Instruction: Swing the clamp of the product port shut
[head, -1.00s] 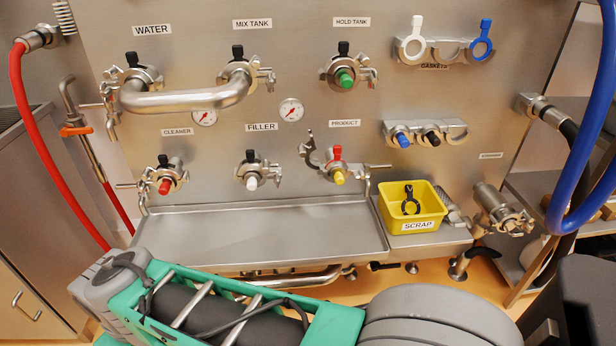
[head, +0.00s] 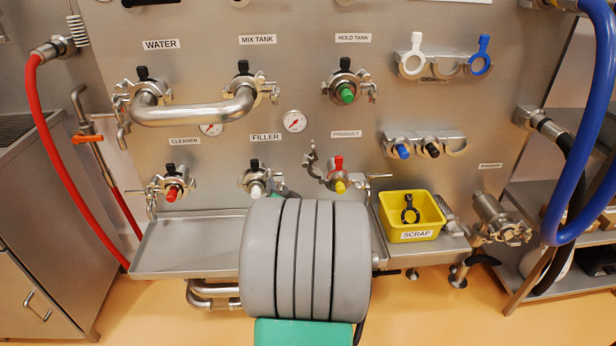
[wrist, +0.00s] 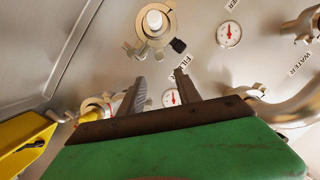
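The product port (head: 340,182) sits under its PRODUCT label in the head view, with a red handle and a yellow plug. Its clamp (head: 313,162) hangs open, with a loose half sticking up to the left of the port. In the wrist view the product port (wrist: 95,105) shows at the left, partly hidden behind my gripper. My gripper (wrist: 160,76) is open and empty in the wrist view, its two fingers apart in front of the panel near the filler port. In the head view my arm hides the gripper.
The filler port (head: 257,182) with a white plug is left of the product port; it also shows in the wrist view (wrist: 155,22). The yellow scrap bin (head: 425,208) holds a black ring at the right. A steel tray (head: 190,240) runs below the ports.

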